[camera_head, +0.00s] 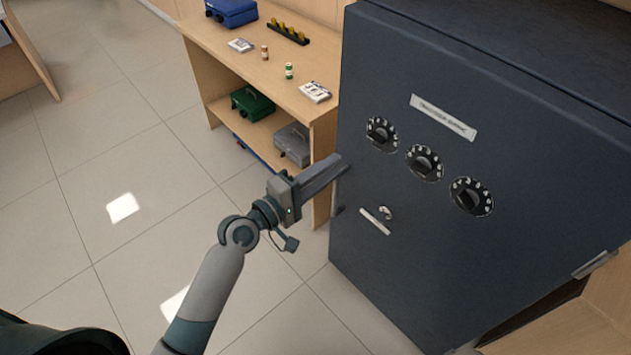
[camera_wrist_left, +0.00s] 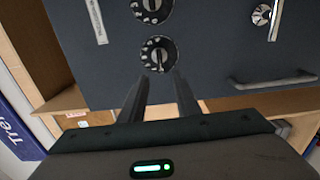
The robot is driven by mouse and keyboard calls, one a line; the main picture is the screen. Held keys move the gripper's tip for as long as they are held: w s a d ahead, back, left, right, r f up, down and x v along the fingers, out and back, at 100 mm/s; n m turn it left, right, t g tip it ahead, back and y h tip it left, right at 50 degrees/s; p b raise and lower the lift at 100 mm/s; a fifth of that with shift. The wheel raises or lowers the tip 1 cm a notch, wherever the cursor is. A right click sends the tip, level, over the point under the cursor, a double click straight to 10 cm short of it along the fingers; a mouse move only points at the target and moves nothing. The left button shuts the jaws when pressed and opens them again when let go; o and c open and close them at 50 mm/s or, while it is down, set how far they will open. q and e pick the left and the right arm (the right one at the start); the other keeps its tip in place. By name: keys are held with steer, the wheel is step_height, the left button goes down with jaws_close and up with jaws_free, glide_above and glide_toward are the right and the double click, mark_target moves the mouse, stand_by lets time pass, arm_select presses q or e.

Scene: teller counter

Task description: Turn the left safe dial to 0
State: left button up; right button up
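The dark grey safe (camera_head: 500,110) has a row of three black dials with pale marks on its front. The left dial (camera_head: 381,133) is nearest the safe's left edge; the middle dial (camera_head: 424,163) and right dial (camera_head: 471,196) follow. My left gripper (camera_head: 338,168) is beside the safe's left edge, lower left of the left dial. In the left wrist view its two fingers (camera_wrist_left: 160,88) are apart with nothing between them. A dial (camera_wrist_left: 158,55), apparently the left one, lies just beyond the fingertips. Its numbers are too small to read. My right gripper is not seen.
A label plate (camera_head: 443,117) sits above the dials; a pale handle (camera_head: 375,220) and a small round lock are below. A wooden counter (camera_head: 262,75) with boxes and small items stands left of the safe. Open tiled floor (camera_head: 120,160) lies further left.

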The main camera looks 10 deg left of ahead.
arm_select(q)
steer(key=shift+b+v, duration=0.3)
steer(key=shift+v, duration=1.55)
